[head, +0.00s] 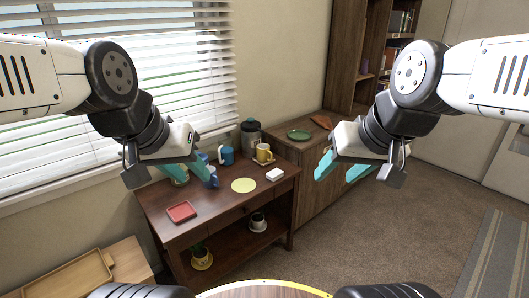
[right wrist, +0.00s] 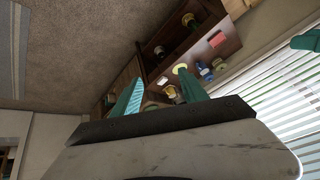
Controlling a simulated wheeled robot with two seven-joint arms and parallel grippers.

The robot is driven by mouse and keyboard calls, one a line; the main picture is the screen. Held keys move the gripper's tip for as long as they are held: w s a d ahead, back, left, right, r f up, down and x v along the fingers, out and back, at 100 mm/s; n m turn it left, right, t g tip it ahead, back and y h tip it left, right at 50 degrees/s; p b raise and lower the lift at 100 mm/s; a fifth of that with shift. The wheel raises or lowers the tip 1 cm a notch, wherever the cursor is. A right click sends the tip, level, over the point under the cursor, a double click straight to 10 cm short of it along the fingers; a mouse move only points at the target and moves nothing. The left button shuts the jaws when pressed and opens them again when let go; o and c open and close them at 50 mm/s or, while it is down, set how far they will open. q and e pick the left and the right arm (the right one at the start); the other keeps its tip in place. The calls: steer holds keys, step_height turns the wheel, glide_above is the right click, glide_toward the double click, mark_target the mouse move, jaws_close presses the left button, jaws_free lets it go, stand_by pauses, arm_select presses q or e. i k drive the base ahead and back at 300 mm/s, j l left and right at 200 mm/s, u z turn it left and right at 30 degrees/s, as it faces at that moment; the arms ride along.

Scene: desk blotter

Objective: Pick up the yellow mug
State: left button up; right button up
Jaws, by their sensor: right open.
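The yellow mug (head: 263,153) stands upright on a saucer at the back right of the dark wooden desk (head: 160,208), in the head view. It also shows small in the right wrist view (right wrist: 172,91), between the fingers. My right gripper (head: 340,168) is open and empty, in the air to the right of the desk and well apart from the mug. My left gripper (head: 187,172) is in the air over the desk's left part, hiding some of the mugs there; whether its teal fingers are apart is unclear.
A cabinet with a green plate (head: 299,134) stands to the right. Open carpet lies right of it.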

mark_target(263, 152)
steer(key=i+u, duration=0.25)
steer(key=i, duration=0.25)
steer(key=i+u, duration=0.2)
steer(key=i, duration=0.3)
steer(key=i+l+u, duration=0.25)
steer(key=i, duration=0.25)
